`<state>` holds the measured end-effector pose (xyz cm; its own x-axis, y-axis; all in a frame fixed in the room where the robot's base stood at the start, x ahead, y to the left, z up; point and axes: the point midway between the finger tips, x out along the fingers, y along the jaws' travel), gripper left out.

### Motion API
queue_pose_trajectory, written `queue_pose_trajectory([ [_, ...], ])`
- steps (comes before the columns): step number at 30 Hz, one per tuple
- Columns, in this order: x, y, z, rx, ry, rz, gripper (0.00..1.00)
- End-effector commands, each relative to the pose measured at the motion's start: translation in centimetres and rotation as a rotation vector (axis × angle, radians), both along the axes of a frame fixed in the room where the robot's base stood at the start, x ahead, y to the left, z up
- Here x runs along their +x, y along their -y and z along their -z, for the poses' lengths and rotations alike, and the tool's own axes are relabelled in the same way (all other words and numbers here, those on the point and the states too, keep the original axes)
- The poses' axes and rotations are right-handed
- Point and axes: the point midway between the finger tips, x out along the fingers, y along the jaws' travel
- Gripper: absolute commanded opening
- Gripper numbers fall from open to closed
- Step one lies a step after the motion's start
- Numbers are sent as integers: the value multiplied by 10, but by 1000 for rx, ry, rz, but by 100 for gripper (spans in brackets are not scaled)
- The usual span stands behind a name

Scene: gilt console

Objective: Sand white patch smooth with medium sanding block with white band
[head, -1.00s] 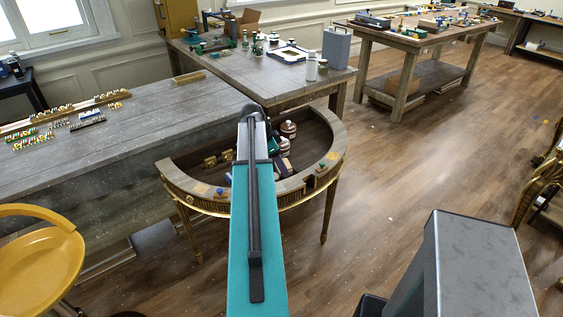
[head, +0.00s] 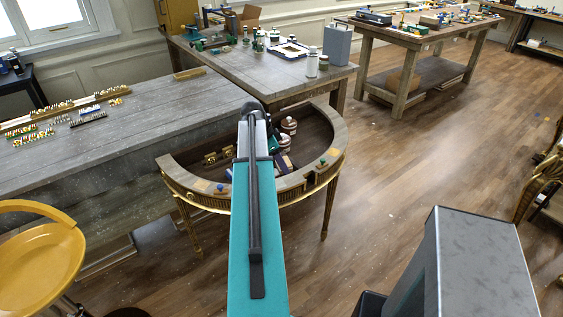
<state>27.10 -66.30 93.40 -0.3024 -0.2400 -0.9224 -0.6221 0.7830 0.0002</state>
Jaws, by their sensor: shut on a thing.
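The half-round gilt console (head: 178,178) stands in the middle of the head view, with a curved wooden rim and a dark recessed inside. Orange-yellow squares (head: 203,186) and small blue knobbed pieces (head: 220,188) sit on the rim. My teal arm reaches over the console and covers its centre. My gripper is hidden behind the arm, so what it holds does not show. I cannot make out the white patch or the sanding block with the white band.
Inside the console are brown-and-white jars (head: 288,126), brass pieces (head: 211,158) and a dark blue item (head: 284,164). A long grey bench (head: 130,110) stands close on the left, a cluttered table (head: 215,62) behind. A yellow stool (head: 38,262) is at front left.

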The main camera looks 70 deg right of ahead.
Motion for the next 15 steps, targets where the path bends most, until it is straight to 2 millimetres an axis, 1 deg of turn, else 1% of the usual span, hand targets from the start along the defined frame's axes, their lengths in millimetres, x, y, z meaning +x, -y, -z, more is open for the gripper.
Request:
queue_pose_trajectory([
  [5, 16, -7, -2, 0, 0, -46, 32],
  [8, 35, -15, -5, -1, 1, -101, 32],
  [11, 60, -27, -10, -2, 0, -180, 32],
  [15, 103, -50, -17, -2, 2, -314, 32],
])
